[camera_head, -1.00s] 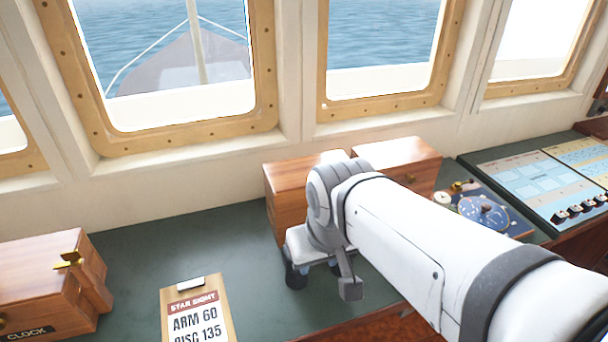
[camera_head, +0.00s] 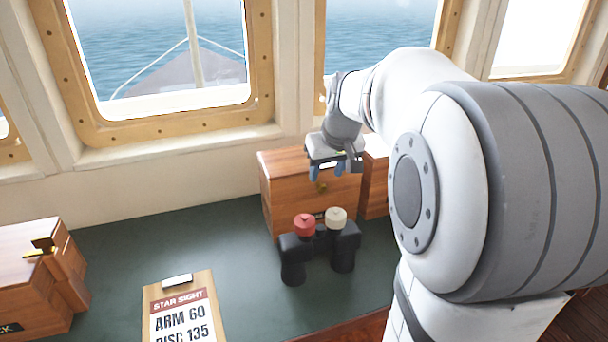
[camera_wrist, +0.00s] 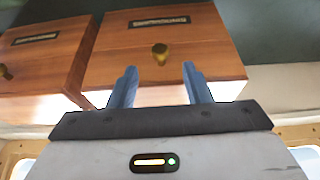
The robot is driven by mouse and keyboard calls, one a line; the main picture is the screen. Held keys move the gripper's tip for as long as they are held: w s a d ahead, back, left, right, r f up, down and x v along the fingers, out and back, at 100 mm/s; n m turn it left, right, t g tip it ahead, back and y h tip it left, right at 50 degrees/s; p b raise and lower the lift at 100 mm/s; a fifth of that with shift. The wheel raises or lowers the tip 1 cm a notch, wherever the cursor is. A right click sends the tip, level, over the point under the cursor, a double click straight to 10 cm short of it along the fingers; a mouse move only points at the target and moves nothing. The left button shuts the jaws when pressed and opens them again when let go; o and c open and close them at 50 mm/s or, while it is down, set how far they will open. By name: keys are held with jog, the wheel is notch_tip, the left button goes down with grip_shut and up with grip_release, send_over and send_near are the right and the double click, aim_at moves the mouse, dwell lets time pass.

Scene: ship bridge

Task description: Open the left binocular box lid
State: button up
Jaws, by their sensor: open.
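The left binocular box (camera_head: 284,195) is a wooden box on the green desktop against the window wall. It looks shut. A brass knob (camera_head: 320,187) sits on its front face. My gripper (camera_head: 328,170) is open and empty, with blue fingers, at the upper front of this box. In the wrist view, the picture is upside down. The left box (camera_wrist: 205,60) fills the middle, with its knob (camera_wrist: 160,52) just beyond and between my fingertips (camera_wrist: 158,70), apparently not gripped. A dark label (camera_wrist: 160,22) shows on the box. My arm hides part of the box top in the head view.
Black binoculars (camera_head: 294,262) with a red cap and a white cap stand in front of the left box. The right box (camera_head: 374,190) stands close beside it, partly behind my arm. A star sight clipboard (camera_head: 182,310) and clock box (camera_head: 28,275) are at left. Desk between is clear.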

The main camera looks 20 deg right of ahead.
aim_at(322, 185)
jog(key=x, duration=0.5)
jog(key=shift+f, duration=0.15)
grip_shut()
dwell(0.4)
